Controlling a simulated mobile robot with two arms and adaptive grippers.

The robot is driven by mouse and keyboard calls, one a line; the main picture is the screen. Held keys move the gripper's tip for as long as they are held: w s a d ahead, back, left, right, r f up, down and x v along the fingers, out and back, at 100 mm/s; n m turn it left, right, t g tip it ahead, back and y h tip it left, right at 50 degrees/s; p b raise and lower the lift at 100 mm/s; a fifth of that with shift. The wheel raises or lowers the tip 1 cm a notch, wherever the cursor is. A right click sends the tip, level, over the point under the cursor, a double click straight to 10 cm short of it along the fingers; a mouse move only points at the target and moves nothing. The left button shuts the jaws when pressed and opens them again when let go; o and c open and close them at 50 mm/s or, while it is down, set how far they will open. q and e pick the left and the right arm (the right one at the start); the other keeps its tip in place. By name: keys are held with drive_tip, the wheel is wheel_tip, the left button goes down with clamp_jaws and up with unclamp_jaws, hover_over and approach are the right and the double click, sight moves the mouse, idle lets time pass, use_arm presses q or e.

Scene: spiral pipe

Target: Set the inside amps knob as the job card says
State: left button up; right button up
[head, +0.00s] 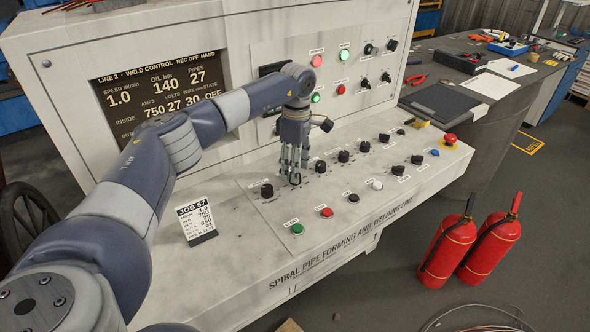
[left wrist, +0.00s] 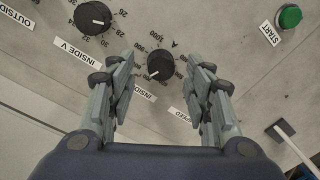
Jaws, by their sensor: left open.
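My left gripper (head: 293,178) points down at the sloped front panel (head: 245,221), its fingers open. In the left wrist view, the black inside amps knob (left wrist: 160,65) is between the spread fingers (left wrist: 158,72), with gaps on both sides. Its white pointer aims down-left. The scale shows 900 and 1000; its label is partly hidden. In the head view, the fingers mostly hide this knob. The job card (head: 196,219) stands left on the panel, headed JOB 57; its lines include 1.0 and 750, the rest small. The display (head: 160,92) reads inside amps 750. My right gripper is out of view.
The inside volts knob (left wrist: 92,17) is beside it in the left wrist view. Another black knob (head: 267,190) stands left of my gripper. Green (head: 296,229) and red (head: 326,212) buttons are in front. More knobs run to the right, ending near a red emergency button (head: 450,139).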

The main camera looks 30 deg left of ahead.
use_arm(q)
wheel_tip(320, 180, up, 10)
drive_tip(key=shift+w+r, duration=0.25)
drive_tip(key=shift+f, duration=0.1)
idle(0.5)
